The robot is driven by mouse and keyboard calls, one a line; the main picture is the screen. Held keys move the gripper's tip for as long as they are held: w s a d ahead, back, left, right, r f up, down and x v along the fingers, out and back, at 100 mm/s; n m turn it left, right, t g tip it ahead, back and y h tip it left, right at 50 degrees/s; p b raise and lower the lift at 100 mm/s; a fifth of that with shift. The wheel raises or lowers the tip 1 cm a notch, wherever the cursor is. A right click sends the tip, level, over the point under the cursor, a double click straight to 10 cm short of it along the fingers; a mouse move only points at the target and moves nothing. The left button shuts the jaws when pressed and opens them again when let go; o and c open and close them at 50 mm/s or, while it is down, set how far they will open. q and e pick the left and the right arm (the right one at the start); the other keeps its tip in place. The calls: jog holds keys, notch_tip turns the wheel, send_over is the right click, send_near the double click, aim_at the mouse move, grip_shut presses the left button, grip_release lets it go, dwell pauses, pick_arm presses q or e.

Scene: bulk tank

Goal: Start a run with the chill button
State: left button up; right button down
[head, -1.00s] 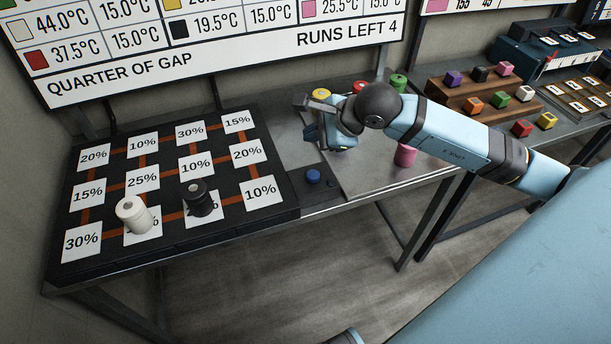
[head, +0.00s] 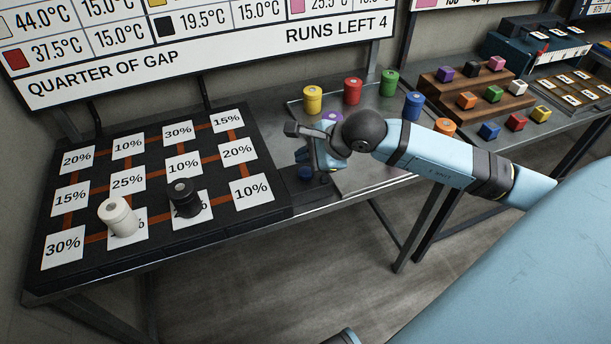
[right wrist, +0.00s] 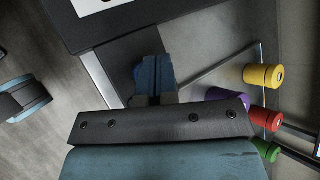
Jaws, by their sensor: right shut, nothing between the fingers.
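The chill button appears to be the round blue button (head: 305,173) on the dark strip to the right of the grid board; no label on it can be read. My right gripper (head: 314,165) is shut and empty, just over the button and partly covering it. In the right wrist view the shut fingers (right wrist: 155,72) point toward the dark strip, and a bit of blue shows beside them. I cannot tell whether they touch the button. My left gripper is not in view.
The black grid board (head: 110,262) with percent cards holds a white spool (head: 118,218) and a black spool (head: 184,198). Several coloured spools, including a yellow one (head: 312,100) and a red one (head: 352,91), stand behind my right arm. The wall board (head: 200,60) reads "RUNS LEFT 4".

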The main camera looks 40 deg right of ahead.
jog(key=shift+f, duration=0.65)
jog(key=shift+r, duration=0.1)
pick_arm(q)
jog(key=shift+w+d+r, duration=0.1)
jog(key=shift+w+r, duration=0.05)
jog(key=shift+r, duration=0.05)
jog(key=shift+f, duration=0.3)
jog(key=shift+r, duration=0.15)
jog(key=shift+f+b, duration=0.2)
jog(key=shift+b, duration=0.1)
dwell(0.5)
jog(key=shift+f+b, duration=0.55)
pick_arm(e)
jog(key=shift+f, duration=0.45)
